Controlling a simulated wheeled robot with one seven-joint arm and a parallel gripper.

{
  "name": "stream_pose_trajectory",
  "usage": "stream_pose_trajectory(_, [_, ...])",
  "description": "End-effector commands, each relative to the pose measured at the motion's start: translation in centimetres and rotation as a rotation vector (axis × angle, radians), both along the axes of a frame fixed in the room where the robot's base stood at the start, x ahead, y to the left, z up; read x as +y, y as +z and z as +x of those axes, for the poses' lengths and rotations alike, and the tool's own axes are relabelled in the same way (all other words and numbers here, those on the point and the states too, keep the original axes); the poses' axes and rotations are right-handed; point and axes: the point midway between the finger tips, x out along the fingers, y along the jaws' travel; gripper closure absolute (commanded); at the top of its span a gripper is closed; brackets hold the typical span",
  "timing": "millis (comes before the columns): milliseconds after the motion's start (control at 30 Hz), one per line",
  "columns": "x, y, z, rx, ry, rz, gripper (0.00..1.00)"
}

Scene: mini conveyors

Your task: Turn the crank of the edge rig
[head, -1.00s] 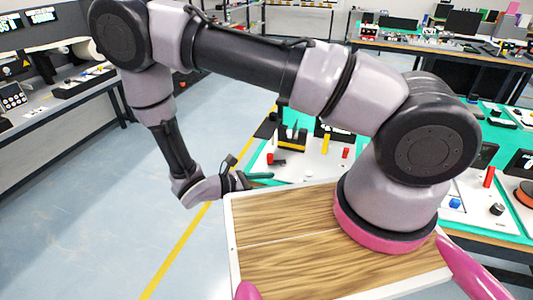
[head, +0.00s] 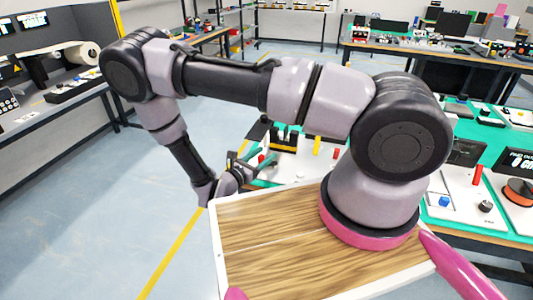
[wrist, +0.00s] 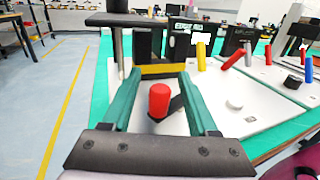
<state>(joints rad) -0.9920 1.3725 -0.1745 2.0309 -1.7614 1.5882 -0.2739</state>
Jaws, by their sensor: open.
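The edge rig (wrist: 233,119) is a white plate with a black and yellow upright at its far side. A red crank knob (wrist: 159,101) stands upright on a dark crank arm (wrist: 177,104) low over the plate. My gripper (wrist: 160,74) is open, its two teal fingers reaching either side of the red knob in the wrist view, with visible gaps. I cannot tell whether the fingers are level with the knob. In the head view my gripper (head: 257,167) is at the rig's near left edge, and the red knob (head: 261,158) shows small beside it.
A yellow post (wrist: 200,56), a red lever (wrist: 237,58) and a round white button (wrist: 235,104) are to the right of the knob. The plates sit on a teal bench top (wrist: 280,133). Open floor (wrist: 60,90) lies to the left.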

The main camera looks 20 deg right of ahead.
Motion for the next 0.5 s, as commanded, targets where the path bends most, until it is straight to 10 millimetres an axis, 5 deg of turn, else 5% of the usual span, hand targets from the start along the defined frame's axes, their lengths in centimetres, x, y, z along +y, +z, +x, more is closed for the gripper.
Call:
stream_pose_trajectory(467, [-1.46, -0.02, 1.07, 0.001, 0.0, 0.001, 0.4])
stream_pose_trajectory(500, [-1.45, -0.02, 1.06, 0.001, 0.0, 0.001, 0.48])
